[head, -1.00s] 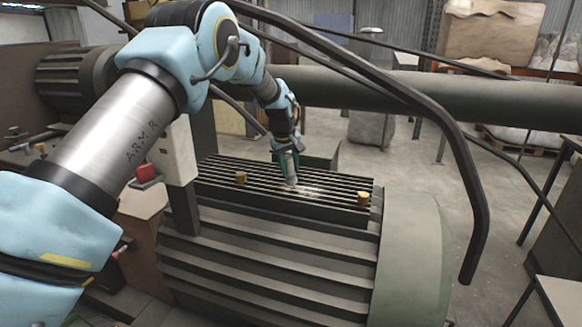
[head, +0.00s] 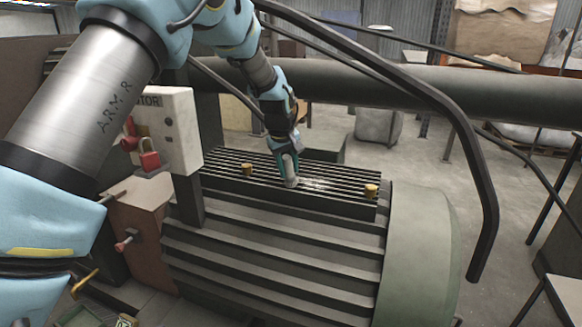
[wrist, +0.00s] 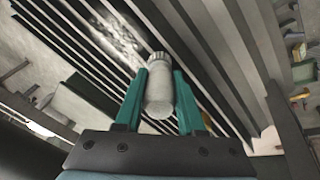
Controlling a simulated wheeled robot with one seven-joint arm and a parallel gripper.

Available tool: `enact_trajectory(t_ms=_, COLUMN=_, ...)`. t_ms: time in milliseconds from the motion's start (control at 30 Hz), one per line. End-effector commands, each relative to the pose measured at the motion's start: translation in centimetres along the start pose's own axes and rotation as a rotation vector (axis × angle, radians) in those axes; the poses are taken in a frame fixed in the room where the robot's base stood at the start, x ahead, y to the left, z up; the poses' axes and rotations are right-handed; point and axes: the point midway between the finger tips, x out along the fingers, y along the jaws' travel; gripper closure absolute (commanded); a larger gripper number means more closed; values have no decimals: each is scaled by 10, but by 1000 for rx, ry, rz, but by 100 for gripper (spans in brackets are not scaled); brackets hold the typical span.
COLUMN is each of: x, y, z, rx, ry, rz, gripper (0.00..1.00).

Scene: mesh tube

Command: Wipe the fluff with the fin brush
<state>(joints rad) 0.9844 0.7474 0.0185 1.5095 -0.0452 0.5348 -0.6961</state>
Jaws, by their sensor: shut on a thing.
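My gripper (head: 288,170) is over the finned top of the dark motor housing, with its teal fingers pointing down. In the wrist view my gripper (wrist: 160,100) is shut on a pale grey cylindrical brush (wrist: 159,93). The brush (head: 291,182) reaches down to the fins (head: 235,176) in the head view; whether its tip touches them cannot be told. Whitish fluff (head: 318,184) lies on the fins just right of the brush. The fluff (wrist: 118,38) also shows in the wrist view, on the fins beyond and left of the brush tip.
Yellow knobs stand at the left (head: 247,169) and right (head: 371,190) of the fins. A bent black bar (head: 465,140) arches over the right side. A grey box with a red padlock (head: 149,160) stands left. A thick pipe (head: 400,88) runs behind.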

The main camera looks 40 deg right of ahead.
Motion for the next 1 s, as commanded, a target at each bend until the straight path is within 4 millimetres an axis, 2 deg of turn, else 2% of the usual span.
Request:
enact_trajectory(t_ms=133, x=-1, y=-5, z=5, rx=0, ry=-1, rz=-1, gripper=100)
enact_trajectory(t_ms=533, x=-5, y=-4, z=5, rx=0, ry=-2, rz=-2, gripper=100)
enact_trajectory(t_ms=1000, x=-48, y=7, z=-7, rx=0, ry=0, rz=0, gripper=100)
